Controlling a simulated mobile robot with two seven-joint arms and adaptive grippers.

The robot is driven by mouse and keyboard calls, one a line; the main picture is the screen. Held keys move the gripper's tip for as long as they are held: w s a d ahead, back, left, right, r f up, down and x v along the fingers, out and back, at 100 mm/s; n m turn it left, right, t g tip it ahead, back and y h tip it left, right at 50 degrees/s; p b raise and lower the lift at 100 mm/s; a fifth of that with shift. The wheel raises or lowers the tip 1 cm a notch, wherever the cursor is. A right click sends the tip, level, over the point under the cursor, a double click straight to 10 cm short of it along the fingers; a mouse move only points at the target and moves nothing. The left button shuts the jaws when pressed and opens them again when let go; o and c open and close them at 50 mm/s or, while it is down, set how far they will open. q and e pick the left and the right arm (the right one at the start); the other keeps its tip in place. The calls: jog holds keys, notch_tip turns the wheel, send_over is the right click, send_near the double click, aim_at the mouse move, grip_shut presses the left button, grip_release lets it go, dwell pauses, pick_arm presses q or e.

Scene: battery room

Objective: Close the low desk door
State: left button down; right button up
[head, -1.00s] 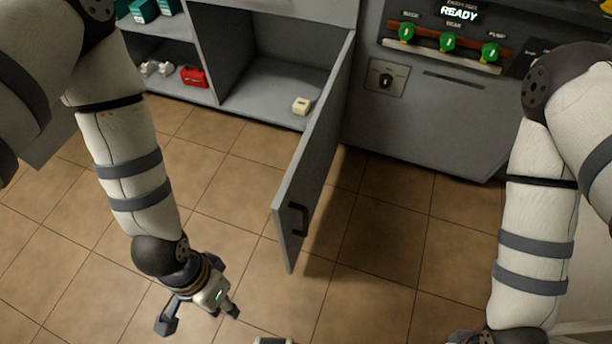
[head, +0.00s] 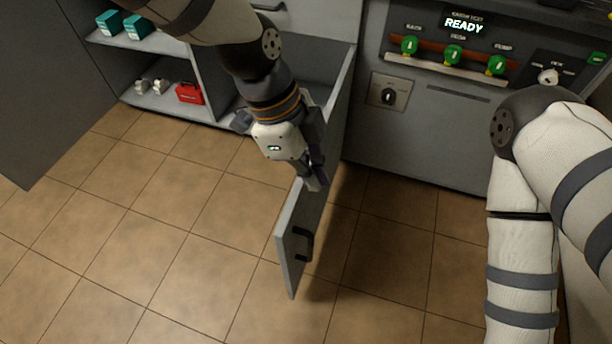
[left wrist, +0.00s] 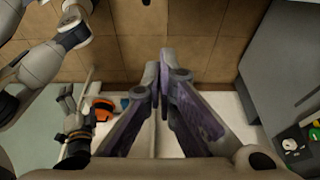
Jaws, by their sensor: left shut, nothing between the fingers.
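The low desk door (head: 297,243) is a grey panel standing wide open, jutting out over the tiled floor from the right side of the desk's low compartment. Its dark handle (head: 302,244) is near the free end. My left gripper (head: 318,180) is shut and empty at the door's upper edge, overlapping it in the head view; I cannot tell whether it touches. Its closed fingers fill the middle of the left wrist view (left wrist: 165,75). My arm hides most of the compartment opening. My right gripper is outside the head view; a dark gripper, apparently mine, shows at left in the left wrist view (left wrist: 72,125).
A console (head: 420,125) with green handles and a READY display stands right of the door. Left shelves hold a red box (head: 189,92) and teal boxes (head: 122,23). A dark grey panel (head: 40,90) stands at far left. The floor (head: 150,240) left of the door is clear.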

pick_arm(q)
notch_tip(320, 180, down, 8)
jog(key=a, duration=0.1)
dwell(0.4)
jog(key=shift+a+f, duration=0.1)
